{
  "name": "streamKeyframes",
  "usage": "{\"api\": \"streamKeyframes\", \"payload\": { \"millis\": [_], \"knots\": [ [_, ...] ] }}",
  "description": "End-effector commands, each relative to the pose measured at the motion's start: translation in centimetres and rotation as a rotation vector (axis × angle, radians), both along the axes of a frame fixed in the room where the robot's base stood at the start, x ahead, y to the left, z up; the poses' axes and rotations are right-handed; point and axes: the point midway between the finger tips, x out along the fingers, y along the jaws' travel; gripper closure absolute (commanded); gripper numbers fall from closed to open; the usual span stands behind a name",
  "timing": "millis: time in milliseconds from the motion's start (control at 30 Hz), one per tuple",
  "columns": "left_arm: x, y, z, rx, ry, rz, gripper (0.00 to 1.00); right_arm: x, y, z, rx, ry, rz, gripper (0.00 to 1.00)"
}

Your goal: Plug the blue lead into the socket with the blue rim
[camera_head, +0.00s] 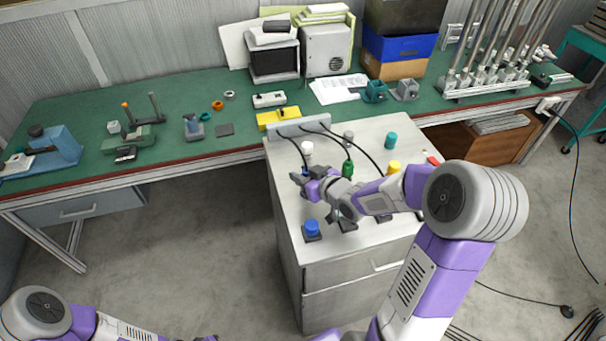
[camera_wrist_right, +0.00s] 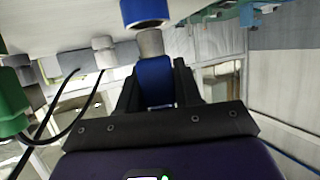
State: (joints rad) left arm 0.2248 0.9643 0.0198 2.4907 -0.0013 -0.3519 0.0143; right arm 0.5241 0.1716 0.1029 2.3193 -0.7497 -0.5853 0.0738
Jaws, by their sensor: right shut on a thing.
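My right gripper (camera_head: 299,180) is over the left part of the cabinet top. In the right wrist view its dark fingers (camera_wrist_right: 158,88) are shut on the blue lead's plug (camera_wrist_right: 155,72), which has a grey tip. A blue-rimmed cylinder with a dark opening (camera_wrist_right: 146,12) is just beyond that tip; I cannot tell whether they touch. A blue round piece on a dark square base (camera_head: 312,227), seemingly the blue-rimmed socket, stands near the cabinet's front left corner. My left arm shows at the lower left, its gripper out of view.
Green (camera_head: 347,169), yellow (camera_head: 393,167), white (camera_head: 307,147) and teal (camera_head: 391,140) pieces stand on the cabinet top (camera_head: 283,190). Black cables arch from a grey bar (camera_head: 300,128) at its back. My right arm covers its right part. A green workbench (camera_head: 80,110) lies behind.

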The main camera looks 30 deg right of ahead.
Motion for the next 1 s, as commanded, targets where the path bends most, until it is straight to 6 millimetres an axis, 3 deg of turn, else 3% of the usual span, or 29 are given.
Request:
{"api": "streamKeyframes", "payload": {
  "millis": [1000],
  "knots": [
    [-0.01, 0.0, -0.85, 0.0, 0.0, 0.0, 0.57, 0.0, 0.0, -0.82, 0.0, -0.001, 0.0, 0.97]
  ]
}}
